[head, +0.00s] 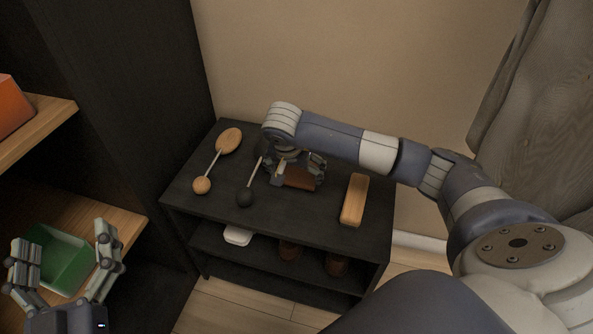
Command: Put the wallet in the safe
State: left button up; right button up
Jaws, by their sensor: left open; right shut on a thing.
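A brown wallet-like item (300,177) is at the dark cabinet's top, partly hidden by my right gripper (296,183). The gripper reaches down over it from above and is shut on it. I cannot tell whether the item is touching the top or held just above it. My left gripper (66,268) is open and empty at the lower left, in front of a green open-topped container (66,262) on a wooden shelf. I cannot make out a safe for certain in this view.
The dark cabinet (217,222) also bears a wooden brush-like tool (229,141), a dark-knobbed stick (245,196) and a tan block (354,200). An orange box (12,104) is on the upper left shelf.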

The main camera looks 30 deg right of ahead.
dwell(0.3)
jog(key=shift+f, duration=0.1)
jog(key=o, duration=0.8)
